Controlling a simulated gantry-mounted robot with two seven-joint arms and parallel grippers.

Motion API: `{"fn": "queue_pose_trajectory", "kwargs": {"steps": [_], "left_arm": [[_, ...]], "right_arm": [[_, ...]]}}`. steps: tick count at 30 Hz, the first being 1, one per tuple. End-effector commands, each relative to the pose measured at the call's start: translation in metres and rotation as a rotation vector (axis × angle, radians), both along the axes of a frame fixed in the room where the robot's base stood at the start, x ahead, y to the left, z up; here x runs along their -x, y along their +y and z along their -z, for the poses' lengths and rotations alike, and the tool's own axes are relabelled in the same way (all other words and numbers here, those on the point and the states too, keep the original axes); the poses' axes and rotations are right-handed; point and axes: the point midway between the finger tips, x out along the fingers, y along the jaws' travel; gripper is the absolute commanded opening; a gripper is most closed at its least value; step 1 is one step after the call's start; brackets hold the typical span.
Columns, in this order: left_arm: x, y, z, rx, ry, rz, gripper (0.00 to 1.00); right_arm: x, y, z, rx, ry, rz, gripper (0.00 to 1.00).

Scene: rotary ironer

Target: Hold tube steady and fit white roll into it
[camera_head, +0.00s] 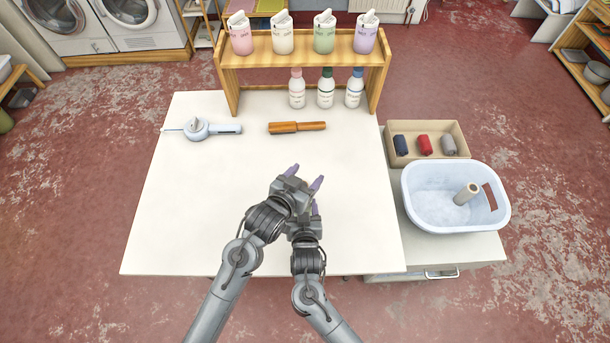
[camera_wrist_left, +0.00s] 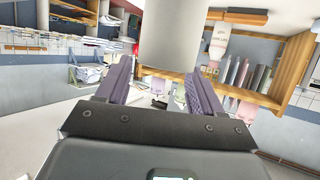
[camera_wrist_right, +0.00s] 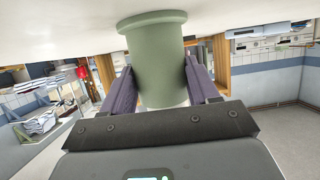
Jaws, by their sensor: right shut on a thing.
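The green tube (camera_wrist_right: 155,65), with a wide flange at its upper end in the right wrist view, sits between the fingers of my right gripper (camera_wrist_right: 160,85), which is shut on it. A pale white cylinder, seemingly the white roll (camera_wrist_left: 170,32), is at the top of the left wrist view by the fingertips of my left gripper (camera_wrist_left: 160,80). My left gripper is open, and I cannot tell whether it touches the cylinder. In the head view the left gripper (camera_head: 306,177) is just beyond the right gripper (camera_head: 310,208).
A wooden-handled tool (camera_head: 297,127) and a pale blue tool (camera_head: 198,128) lie on the table. A wooden shelf (camera_head: 300,62) with bottles stands behind. At right are a box of small rolls (camera_head: 427,160) and a pale basin (camera_head: 420,205) holding a beige cylinder.

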Motion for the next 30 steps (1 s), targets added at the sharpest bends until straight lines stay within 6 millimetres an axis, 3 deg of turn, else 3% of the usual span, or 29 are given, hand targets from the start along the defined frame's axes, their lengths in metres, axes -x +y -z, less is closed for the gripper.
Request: {"fn": "queue_pose_trajectory", "kwargs": {"steps": [3,22,30], "left_arm": [[0.0,0.0,0.0,0.0,0.0,0.0,0.82],[0.0,0.0,-0.002,0.0,-0.001,0.0,0.82],[-0.001,0.0,-0.031,0.001,-0.004,0.0,0.82]], "right_arm": [[0.0,0.0,0.0,0.0,0.0,0.0,0.23],[0.0,0.0,0.0,0.0,0.0,0.0,0.23],[0.0,0.0,0.0,0.0,0.0,0.0,0.23]]}}
